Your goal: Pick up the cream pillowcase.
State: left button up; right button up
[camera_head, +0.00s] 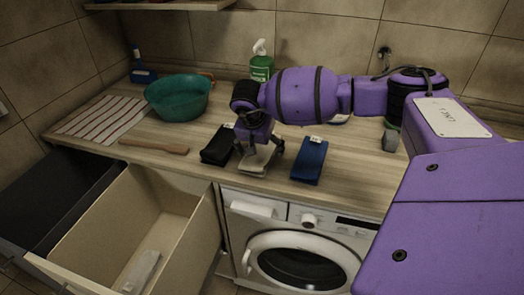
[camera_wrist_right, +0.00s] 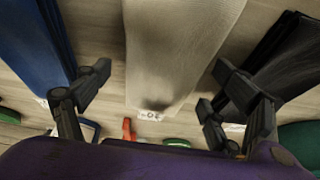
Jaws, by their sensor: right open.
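The cream pillowcase (camera_head: 252,169) lies folded on the wooden counter between a black folded cloth (camera_head: 216,146) and a blue folded cloth (camera_head: 310,162). My right gripper (camera_head: 260,151) is over the pillowcase, pointing down, and partly hides it. In the right wrist view the pillowcase (camera_wrist_right: 182,45) lies between the two spread fingers of the open gripper (camera_wrist_right: 162,80), with a small white tag (camera_wrist_right: 148,116) at its end. I cannot tell how far the fingertips are above it. My left gripper is not in view.
A teal basin (camera_head: 178,98), a striped towel (camera_head: 104,117) and a wooden paddle (camera_head: 153,146) are on the counter to the left. A green bottle (camera_head: 261,67) stands behind my arm. An open beige drawer (camera_head: 190,212) juts out in front, beside a washing machine (camera_head: 300,262).

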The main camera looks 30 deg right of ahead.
jog(key=c, duration=1.4)
jog(key=shift+c, duration=0.2)
jog(key=shift+w+r, duration=0.1)
jog(key=shift+r, duration=0.05)
